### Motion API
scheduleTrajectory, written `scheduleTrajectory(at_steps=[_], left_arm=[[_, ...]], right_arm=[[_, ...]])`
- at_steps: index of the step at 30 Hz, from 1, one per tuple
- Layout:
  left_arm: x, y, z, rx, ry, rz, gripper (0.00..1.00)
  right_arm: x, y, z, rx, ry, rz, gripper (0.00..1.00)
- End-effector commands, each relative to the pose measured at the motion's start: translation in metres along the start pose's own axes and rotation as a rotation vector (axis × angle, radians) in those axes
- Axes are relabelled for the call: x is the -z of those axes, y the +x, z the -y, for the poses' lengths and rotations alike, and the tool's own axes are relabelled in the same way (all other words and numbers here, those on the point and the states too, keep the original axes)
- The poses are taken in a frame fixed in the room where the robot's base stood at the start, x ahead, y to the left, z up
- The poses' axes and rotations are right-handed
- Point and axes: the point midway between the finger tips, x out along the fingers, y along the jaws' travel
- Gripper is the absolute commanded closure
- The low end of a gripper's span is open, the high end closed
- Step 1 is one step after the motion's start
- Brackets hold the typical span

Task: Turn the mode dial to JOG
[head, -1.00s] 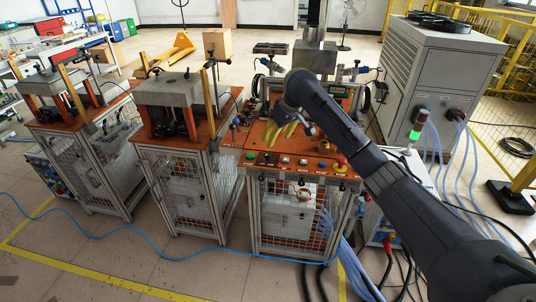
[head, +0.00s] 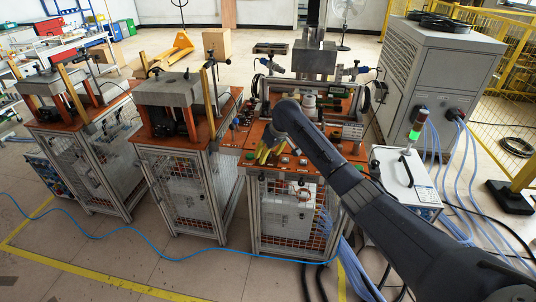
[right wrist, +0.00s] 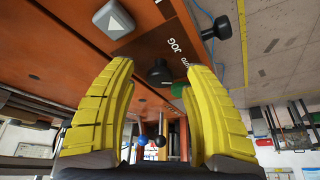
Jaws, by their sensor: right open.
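The orange control panel (right wrist: 100,45) of the right-hand workstation shows in the right wrist view. A black knob (right wrist: 160,73) stands on it between my fingertips in the picture, beside the printed word JOG (right wrist: 174,45); it appears to be the mode dial. Its pointer direction is too small to tell. My right gripper (right wrist: 160,85) has two yellow fingers, spread open, with a visible gap on either side of the knob. In the head view the right gripper (head: 269,154) is low over the panel's left front, and its arm hides part of the panel. My left gripper is out of view.
A green part (right wrist: 178,90) is close to the right finger.

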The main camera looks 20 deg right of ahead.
Motion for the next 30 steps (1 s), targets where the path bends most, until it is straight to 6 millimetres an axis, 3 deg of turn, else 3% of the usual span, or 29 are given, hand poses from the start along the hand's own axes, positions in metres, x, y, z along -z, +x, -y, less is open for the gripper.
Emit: scheduleTrajectory(at_steps=[7,20,30], left_arm=[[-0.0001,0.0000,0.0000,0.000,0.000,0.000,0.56],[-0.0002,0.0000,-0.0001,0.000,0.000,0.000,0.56],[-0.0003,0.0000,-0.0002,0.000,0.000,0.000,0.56]], right_arm=[[-0.0001,0.0002,0.0000,0.000,0.000,0.000,0.50],[-0.0001,0.0000,-0.0001,0.000,0.000,0.000,1.00],[0.0002,-0.0001,-0.0001,0.000,0.001,-0.001,1.00]])
